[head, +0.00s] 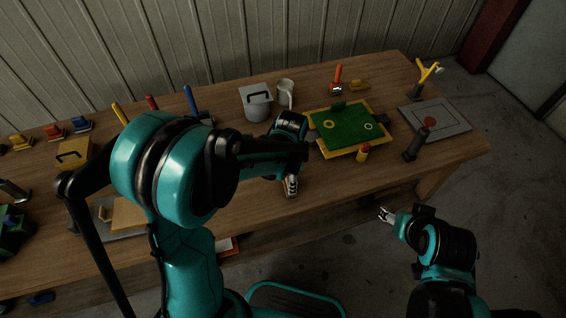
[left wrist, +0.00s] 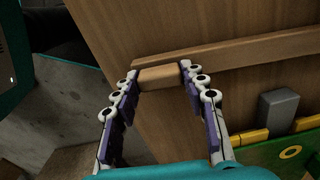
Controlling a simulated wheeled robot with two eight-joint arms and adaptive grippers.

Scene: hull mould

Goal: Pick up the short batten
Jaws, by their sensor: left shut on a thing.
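In the left wrist view a short pale wooden batten (left wrist: 160,77) sits between the fingertips of my left gripper (left wrist: 160,72), which is shut on it. The table top is directly behind it; I cannot tell whether the batten touches it. In the head view my left gripper (head: 290,186) is over the front part of the table, and the batten is hidden or too small to make out. My right gripper (head: 385,214) hangs in front of the table at the right, its fingers apart and empty.
A longer wooden strip (left wrist: 245,47) lies just beyond the batten. A green panel with a yellow frame (head: 345,133) lies to the right of my left gripper, with a red-topped yellow piece (head: 363,153) at its front edge. A grey pot (head: 256,103) stands behind.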

